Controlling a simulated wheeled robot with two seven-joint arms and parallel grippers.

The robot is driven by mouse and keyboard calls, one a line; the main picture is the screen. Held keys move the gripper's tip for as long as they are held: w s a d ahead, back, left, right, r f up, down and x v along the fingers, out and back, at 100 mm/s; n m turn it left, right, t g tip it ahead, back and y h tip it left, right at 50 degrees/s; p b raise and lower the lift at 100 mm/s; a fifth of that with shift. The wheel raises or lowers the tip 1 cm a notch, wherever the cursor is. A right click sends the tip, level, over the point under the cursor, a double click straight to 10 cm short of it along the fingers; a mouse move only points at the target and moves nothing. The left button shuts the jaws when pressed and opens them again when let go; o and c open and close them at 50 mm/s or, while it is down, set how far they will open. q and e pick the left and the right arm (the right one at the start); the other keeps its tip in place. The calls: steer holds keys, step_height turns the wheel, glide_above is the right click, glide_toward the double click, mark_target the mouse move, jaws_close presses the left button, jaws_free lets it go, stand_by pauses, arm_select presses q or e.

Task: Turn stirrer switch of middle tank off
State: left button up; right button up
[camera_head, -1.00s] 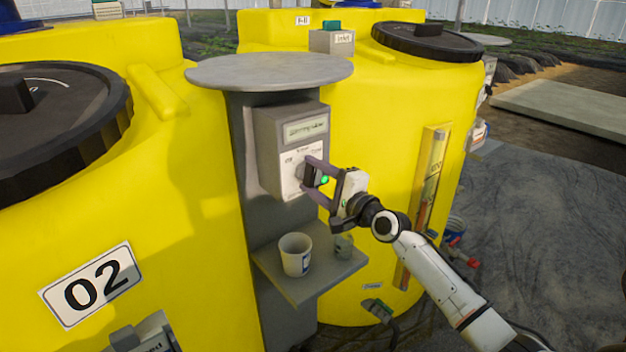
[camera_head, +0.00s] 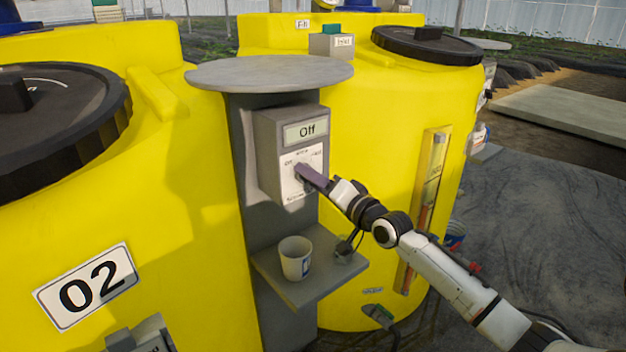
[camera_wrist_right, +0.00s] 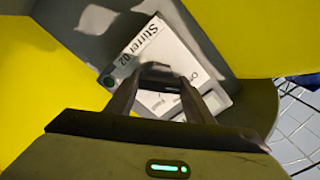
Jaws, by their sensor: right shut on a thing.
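The stirrer switch box (camera_head: 268,160) is grey and mounted on a post in front of the yellow tanks. Its display (camera_head: 306,131) reads "Off". In the wrist view its white label plate (camera_wrist_right: 146,38) reads "Stirrer 02". My right gripper (camera_head: 303,172) is at the front plate, shut on the rotary knob, which is mostly hidden by the fingers. In the wrist view the fingertips (camera_wrist_right: 157,72) close around the knob. The yellow tank (camera_head: 190,220) marked 02 stands at the left. My left gripper is not in view.
A shelf (camera_head: 318,283) below the box holds a white cup (camera_head: 296,258). A round grey plate (camera_head: 268,72) tops the post. Another yellow tank (camera_head: 370,120) stands behind to the right. Open floor (camera_head: 550,220) lies at the right.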

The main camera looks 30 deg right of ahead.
steer(key=shift+n, duration=0.7)
steer(key=shift+f, duration=0.1)
steer(key=o, duration=1)
steer(key=shift+o, duration=0.2)
steer(key=s, duration=1)
steer(key=shift+s+d, duration=0.15)
steer(key=shift+d, duration=0.25)
